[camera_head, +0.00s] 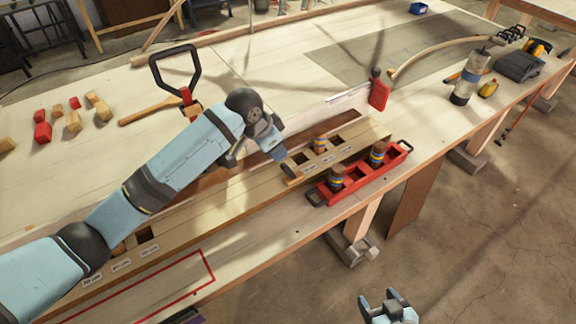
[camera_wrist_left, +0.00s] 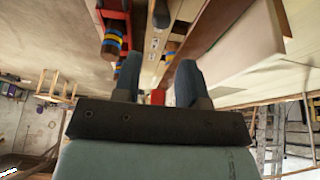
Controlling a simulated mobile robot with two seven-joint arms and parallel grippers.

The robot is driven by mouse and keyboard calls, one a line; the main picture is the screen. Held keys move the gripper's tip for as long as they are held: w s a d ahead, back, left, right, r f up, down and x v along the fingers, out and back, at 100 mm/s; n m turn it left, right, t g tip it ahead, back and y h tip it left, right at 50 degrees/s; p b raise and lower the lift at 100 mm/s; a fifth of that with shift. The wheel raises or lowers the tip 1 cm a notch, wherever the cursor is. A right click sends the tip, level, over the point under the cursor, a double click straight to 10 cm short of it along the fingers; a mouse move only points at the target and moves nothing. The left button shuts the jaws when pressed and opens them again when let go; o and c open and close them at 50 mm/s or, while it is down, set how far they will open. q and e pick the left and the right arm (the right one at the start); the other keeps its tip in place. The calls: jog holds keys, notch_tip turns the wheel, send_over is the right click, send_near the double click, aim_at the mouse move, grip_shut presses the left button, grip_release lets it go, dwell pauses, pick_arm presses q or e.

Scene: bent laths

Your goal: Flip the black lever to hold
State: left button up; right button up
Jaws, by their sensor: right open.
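A black loop-shaped handle (camera_head: 176,68) with a red part at its foot stands on the table behind my left arm. I cannot tell which of these is the lever, and I can read no "hold" mark. My left gripper (camera_head: 277,153) is over the slotted wooden beam (camera_head: 225,195), apart from both. In the left wrist view its fingers (camera_wrist_left: 158,83) are spread, with nothing seen held between them. My right gripper (camera_head: 388,306) is open and empty over the floor at the bottom.
A red tray (camera_head: 360,189) with banded pegs (camera_head: 337,177) lies along the table's front edge. Another peg (camera_head: 320,143) stands in a beam slot. Small wooden and red blocks (camera_head: 73,121) lie at left. A bent lath (camera_head: 430,50) and tools lie at back right.

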aim_at(288, 167)
pick_arm(q)
jog(key=p+x, duration=0.1)
jog(key=x, duration=0.9)
jog(key=shift+w+f, duration=0.1)
jog(key=shift+f, duration=0.25)
jog(key=shift+r, duration=0.1)
grip_shut()
